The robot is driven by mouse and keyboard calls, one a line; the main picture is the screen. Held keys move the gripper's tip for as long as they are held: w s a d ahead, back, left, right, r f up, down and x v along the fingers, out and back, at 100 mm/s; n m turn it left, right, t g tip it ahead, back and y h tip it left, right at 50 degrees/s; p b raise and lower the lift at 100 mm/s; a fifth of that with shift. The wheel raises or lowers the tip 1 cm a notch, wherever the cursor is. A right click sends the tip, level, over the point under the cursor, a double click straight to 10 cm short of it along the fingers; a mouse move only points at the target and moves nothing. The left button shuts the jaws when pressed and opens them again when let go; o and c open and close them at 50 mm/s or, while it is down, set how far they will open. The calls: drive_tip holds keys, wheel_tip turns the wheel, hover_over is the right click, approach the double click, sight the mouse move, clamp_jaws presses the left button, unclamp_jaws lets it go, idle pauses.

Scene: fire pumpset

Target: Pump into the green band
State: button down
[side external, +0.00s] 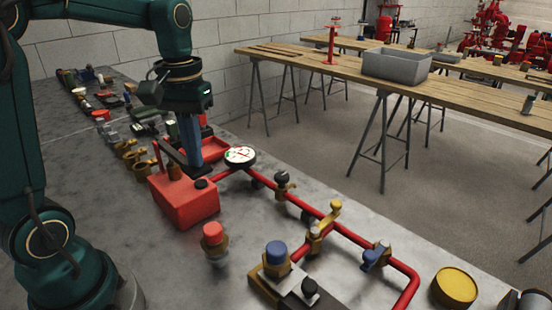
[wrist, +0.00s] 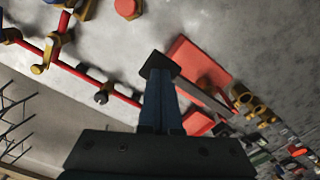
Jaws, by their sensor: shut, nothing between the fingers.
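The red pump box (side external: 187,203) sits on the grey bench below my gripper; it also shows in the wrist view (wrist: 186,58). A dark lever bar (side external: 166,150) runs above the box; in the wrist view the bar (wrist: 205,95) slants down right from a black square end (wrist: 158,62). My gripper (side external: 190,165) is shut and empty, blue fingers pointing down at the lever's end; in the wrist view the fingertips (wrist: 158,80) overlap that end. I cannot tell whether they touch. The round gauge (side external: 240,155) has a white face with green and red marks; its needle reading is too small to tell.
A red pipe (side external: 295,200) with valves, including a yellow-handled one (side external: 325,222) and a blue one (side external: 376,256), runs right from the pump. A red knob (side external: 213,238) stands in front. A red tray (side external: 210,146) and brass fittings (side external: 135,158) lie behind and left.

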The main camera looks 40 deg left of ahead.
sight(198, 176)
idle(2.0)
drive_tip(key=shift+f, duration=0.1)
idle(0.4)
drive_tip(key=shift+f, duration=2.6)
drive_tip(key=shift+r, duration=0.1)
drive_tip(key=shift+r, duration=2.6)
